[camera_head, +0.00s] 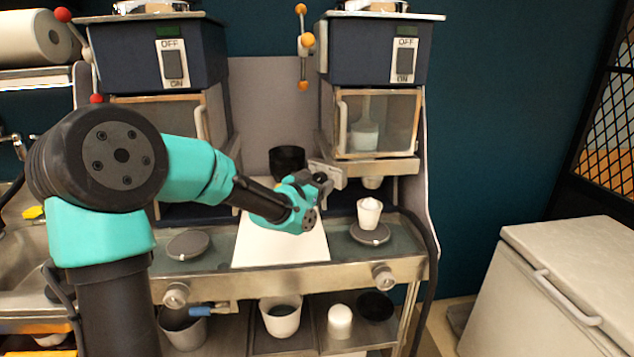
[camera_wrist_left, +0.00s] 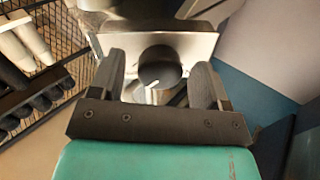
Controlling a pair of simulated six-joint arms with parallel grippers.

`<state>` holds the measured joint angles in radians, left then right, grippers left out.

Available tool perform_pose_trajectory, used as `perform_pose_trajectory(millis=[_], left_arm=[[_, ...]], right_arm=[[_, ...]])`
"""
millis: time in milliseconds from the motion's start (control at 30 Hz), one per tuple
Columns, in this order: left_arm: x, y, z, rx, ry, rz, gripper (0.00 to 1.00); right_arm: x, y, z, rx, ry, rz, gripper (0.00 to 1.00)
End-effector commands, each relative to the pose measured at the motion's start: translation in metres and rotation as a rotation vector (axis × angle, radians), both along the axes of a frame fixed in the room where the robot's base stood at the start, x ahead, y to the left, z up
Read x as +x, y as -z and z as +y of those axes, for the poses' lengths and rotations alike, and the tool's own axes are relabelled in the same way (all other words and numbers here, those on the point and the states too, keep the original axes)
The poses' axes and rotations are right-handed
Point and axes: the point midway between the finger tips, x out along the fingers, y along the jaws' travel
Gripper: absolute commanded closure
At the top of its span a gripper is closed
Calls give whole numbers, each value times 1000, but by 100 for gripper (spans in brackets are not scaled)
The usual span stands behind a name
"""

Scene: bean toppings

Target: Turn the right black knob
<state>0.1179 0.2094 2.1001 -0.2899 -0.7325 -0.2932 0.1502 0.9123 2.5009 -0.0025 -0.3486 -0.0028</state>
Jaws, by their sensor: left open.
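The black knob (camera_wrist_left: 160,72) shows in the left wrist view, round and dark with a small white mark, in front of a bright metal plate. My left gripper (camera_wrist_left: 160,82) is open, with one finger on each side of the knob in that view. I cannot tell whether the fingers touch it. In the head view my left gripper (camera_head: 328,179) is at the lower left of the right dispenser (camera_head: 372,55). I cannot make out the knob there; the gripper seems to hide it. My right gripper is in neither view.
A white cup (camera_head: 369,214) stands on a round dark plate (camera_head: 370,235) right of my gripper. A dark round container (camera_head: 287,162) is behind it to the left. A white board (camera_head: 280,245) lies below. Silver knobs (camera_head: 384,277) are on the counter's front edge.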

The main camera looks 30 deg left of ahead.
Motion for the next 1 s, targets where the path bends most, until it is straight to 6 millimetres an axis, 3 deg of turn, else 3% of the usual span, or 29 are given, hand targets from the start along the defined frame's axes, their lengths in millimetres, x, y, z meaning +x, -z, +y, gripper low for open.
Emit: perform_pose_trajectory(millis=[333,833,1000], left_arm=[[4,0,0,0,0,0,30],[4,0,0,0,0,0,78],[4,0,0,-4,0,1,79]], right_arm=[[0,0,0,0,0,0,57],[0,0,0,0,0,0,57],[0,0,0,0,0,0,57]])
